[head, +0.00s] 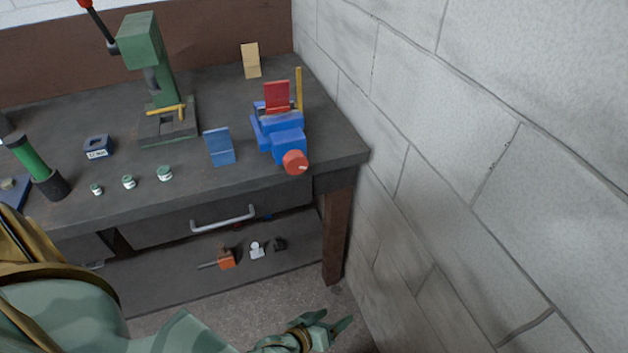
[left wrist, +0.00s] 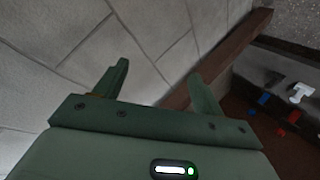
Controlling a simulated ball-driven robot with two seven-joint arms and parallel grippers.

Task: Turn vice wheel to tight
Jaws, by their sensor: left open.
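The blue vice (head: 279,135) stands on the bench top near its right front corner. Its round red wheel (head: 294,162) faces out over the front edge, with a small pale mark on its face. A red block (head: 277,97) stands upright at the vice's jaws. My left gripper (head: 333,321) is open and empty, low in front of the bench and well below the wheel. In the left wrist view its two fingers (left wrist: 158,78) stand apart with only wall and bench leg behind them. The vice is not visible there. My right gripper is in neither view.
A stone wall (head: 440,150) rises close on the right. The bench leg (head: 337,235) and drawer handle (head: 223,218) are below the top. A green press (head: 150,60), blue block (head: 219,147) and small jars (head: 164,173) stand left of the vice.

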